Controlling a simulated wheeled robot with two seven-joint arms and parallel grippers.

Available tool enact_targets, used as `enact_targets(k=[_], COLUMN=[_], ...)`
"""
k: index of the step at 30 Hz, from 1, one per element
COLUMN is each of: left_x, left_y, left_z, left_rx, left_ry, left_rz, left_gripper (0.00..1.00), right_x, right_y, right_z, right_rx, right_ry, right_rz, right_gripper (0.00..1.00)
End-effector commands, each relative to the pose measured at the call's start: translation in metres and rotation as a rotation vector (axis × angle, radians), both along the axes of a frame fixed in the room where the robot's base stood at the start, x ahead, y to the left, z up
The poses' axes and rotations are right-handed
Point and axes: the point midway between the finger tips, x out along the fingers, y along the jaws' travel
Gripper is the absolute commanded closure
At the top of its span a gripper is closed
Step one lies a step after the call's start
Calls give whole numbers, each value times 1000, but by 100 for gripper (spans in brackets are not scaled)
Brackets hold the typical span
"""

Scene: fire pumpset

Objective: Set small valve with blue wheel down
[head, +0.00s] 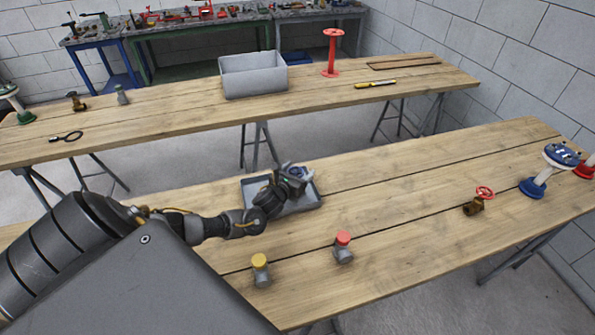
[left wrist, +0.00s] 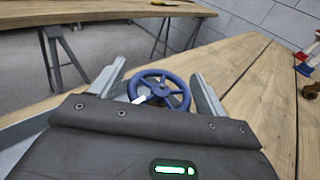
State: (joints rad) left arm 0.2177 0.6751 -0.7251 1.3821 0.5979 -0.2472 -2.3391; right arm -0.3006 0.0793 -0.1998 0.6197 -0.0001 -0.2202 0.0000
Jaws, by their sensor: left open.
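The small valve's blue wheel (left wrist: 172,80) shows in the left wrist view, between the two fingers of my left gripper (left wrist: 155,86). The fingers are open, with visible room on either side of the wheel. The valve's body is hidden behind the gripper housing. In the head view my left gripper (head: 292,173) is over the shallow grey tray (head: 312,203) on the near table, and hides most of the valve. I cannot tell whether the valve rests on the tray floor. My right gripper is not in view.
On the near table (head: 400,200) stand a yellow-capped fitting (head: 261,270), a red-capped fitting (head: 343,247), a brass valve with red wheel (head: 478,202) and a blue-flanged part (head: 546,172). The far table holds a grey bin (head: 254,78) and a red flanged pipe (head: 331,54).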

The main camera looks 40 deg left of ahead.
Motion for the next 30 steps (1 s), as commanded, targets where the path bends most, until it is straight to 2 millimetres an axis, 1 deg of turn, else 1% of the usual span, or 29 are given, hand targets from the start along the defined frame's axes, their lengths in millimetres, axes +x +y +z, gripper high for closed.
enact_targets(k=[3,7,11,15,21,25,30], left_x=[0,-14,-39,-69,-102,-113,-117], left_y=[0,-2,-7,-13,-19,-21,-21], left_z=[4,3,6,10,16,18,21], left_rx=[0,1,-1,0,-1,0,0], left_ry=[0,0,2,3,2,2,0], left_rz=[0,-1,-3,-3,-1,0,1], left_gripper=[25,25,25,25,25,25,25], right_x=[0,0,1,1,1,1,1], right_y=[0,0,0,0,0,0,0], right_z=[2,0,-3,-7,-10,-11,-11], right_rx=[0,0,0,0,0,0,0], right_ry=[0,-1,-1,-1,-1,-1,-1], right_rz=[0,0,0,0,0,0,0], right_gripper=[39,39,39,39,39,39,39])
